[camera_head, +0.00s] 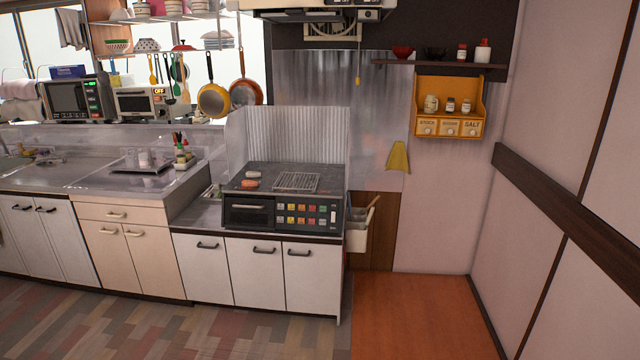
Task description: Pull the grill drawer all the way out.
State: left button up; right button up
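The grill drawer (248,215) is the dark front with a light horizontal handle (249,207) on the left of the black cooker (283,211). It looks closed, flush with the cooker's front. The cooker stands on a counter over white cabinets, with colored buttons (303,213) to the right of the drawer. Neither of my grippers shows in the head view, so nothing of mine touches the drawer.
White cabinet doors (255,270) with dark handles are below the cooker. A white bin (357,238) hangs at its right side. A wire rack (297,181) lies on top. The patterned floor (200,330) in front is clear.

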aim_at(251, 211)
jog(key=i+j+u, duration=0.15)
jog(key=i+u, duration=0.2)
jog(key=i, duration=0.45)
jog(key=i+u, duration=0.35)
jog(key=i, duration=0.45)
